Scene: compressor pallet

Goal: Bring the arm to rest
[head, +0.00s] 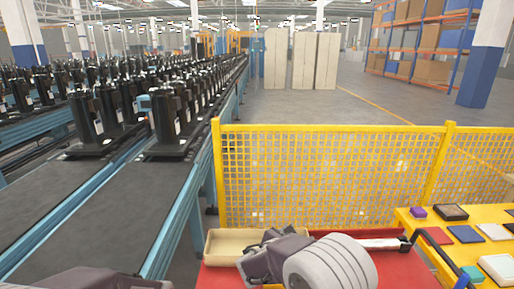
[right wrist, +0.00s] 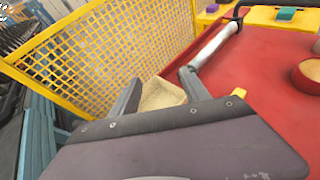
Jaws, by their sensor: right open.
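My right gripper (head: 262,240) is over the left part of the red tabletop (head: 400,268), beside a tan tray (head: 222,236). In the right wrist view its two grey fingers (right wrist: 160,88) stand apart with nothing held between them. The tan tray (right wrist: 162,96) shows beyond and between the fingers; I cannot tell whether they touch it. The large pale grey rounded part of my right arm hides much of the red top in the head view. A grey part of my left arm shows at the bottom left; its fingers are not visible.
A yellow mesh fence (head: 320,180) stands behind the red top. A silver bar with a black end (head: 380,243) lies at its back. A yellow table (head: 470,262) with several coloured pieces is at right. Blue-framed conveyors (head: 90,205) carry several black compressors at left.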

